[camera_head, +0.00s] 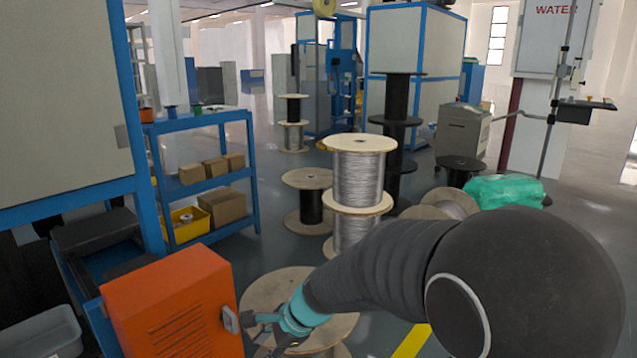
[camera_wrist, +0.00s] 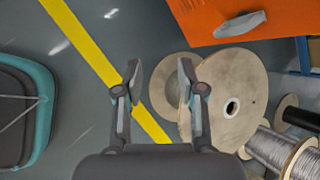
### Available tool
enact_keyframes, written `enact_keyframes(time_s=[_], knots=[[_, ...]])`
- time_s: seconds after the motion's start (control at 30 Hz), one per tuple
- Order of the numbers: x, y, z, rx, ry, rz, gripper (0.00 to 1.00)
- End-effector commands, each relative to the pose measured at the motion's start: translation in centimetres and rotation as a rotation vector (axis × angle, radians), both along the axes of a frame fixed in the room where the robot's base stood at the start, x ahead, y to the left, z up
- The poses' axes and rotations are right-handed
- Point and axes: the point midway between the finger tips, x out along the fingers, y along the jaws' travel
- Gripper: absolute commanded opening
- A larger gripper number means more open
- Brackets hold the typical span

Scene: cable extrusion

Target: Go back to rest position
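My gripper (camera_wrist: 160,82) shows in the wrist view with its two fingers spread apart and nothing between them. It points down over the grey floor, beside a wooden cable spool (camera_wrist: 246,84) and a yellow floor line. In the head view my dark arm reaches in from the right. The gripper end (camera_head: 272,328) is next to the handle (camera_head: 230,320) of an orange cabinet (camera_head: 172,305), in front of a wooden spool (camera_head: 262,292). The orange cabinet (camera_wrist: 215,15) also shows at the top of the wrist view.
Stacked spools of grey cable (camera_head: 358,180) stand in the middle. A blue shelf (camera_head: 205,122) with boxes and a yellow bin (camera_head: 186,222) is at the left. A green-wrapped bundle (camera_head: 505,190) lies at the right. A yellow line (camera_head: 411,342) marks the floor, with open floor at the far right.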

Motion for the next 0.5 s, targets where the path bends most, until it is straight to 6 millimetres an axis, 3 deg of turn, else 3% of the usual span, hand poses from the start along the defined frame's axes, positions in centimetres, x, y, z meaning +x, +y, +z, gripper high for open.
enact_keyframes(time_s=[0.2, 0.5], knots=[[-5.9, -6.3, 2.4, -0.206, -0.240, 0.515, 0.39], [-12.2, -16.0, 6.2, -0.487, -0.451, 0.984, 0.39]])
